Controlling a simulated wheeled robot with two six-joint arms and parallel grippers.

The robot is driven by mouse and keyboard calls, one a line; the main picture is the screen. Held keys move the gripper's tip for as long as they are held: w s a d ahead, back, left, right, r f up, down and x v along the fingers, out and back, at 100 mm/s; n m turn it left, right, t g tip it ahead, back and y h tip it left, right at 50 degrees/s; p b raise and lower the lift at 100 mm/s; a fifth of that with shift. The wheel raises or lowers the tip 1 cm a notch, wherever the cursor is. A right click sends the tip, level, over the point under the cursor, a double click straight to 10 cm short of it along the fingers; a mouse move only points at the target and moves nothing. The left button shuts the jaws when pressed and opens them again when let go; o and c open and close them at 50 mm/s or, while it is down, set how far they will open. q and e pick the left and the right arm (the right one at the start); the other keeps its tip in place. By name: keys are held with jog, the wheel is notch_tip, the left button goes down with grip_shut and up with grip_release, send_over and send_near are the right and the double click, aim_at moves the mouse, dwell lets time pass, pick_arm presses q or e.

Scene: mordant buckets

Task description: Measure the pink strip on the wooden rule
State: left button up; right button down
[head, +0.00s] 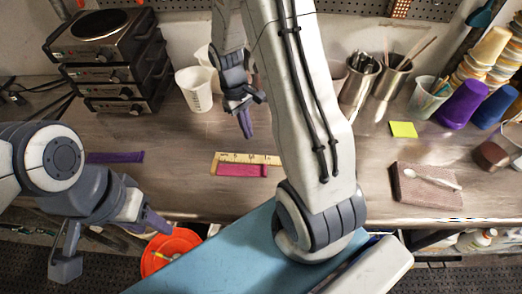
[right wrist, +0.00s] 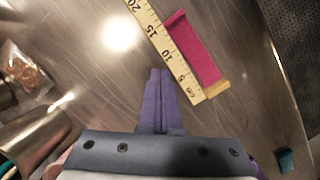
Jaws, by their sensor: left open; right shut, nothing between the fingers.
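The pink strip (head: 243,170) lies flat on the bench along the near edge of the yellow wooden rule (head: 232,157). The strip's other end looks slightly curled. My right gripper (head: 245,118) is shut and empty, above the bench behind the rule. Its closed fingers (right wrist: 158,75) point beside the rule. My left gripper (head: 150,221) is open and empty near the bench's front edge, left of the rule.
A purple strip (head: 115,157) lies on the left of the bench. White cups (head: 194,90) and a stacked burner unit (head: 108,60) stand behind. A yellow note (head: 403,129) and a brown block with a spoon (head: 410,190) lie right. An orange bucket (head: 180,242) stands below the front edge.

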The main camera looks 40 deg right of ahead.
aim_at(263, 162)
jog(key=p+x, duration=0.1)
jog(key=x, duration=0.6)
jog(key=shift+s, duration=0.2)
jog(key=s, duration=0.1)
jog(key=s+p, duration=0.1)
jog(key=shift+s+d+r, duration=0.15)
jog(key=shift+s+d, duration=0.05)
jog(key=shift+s, duration=0.05)
jog(key=shift+s+d, duration=0.1)
jog(key=shift+s, duration=0.4)
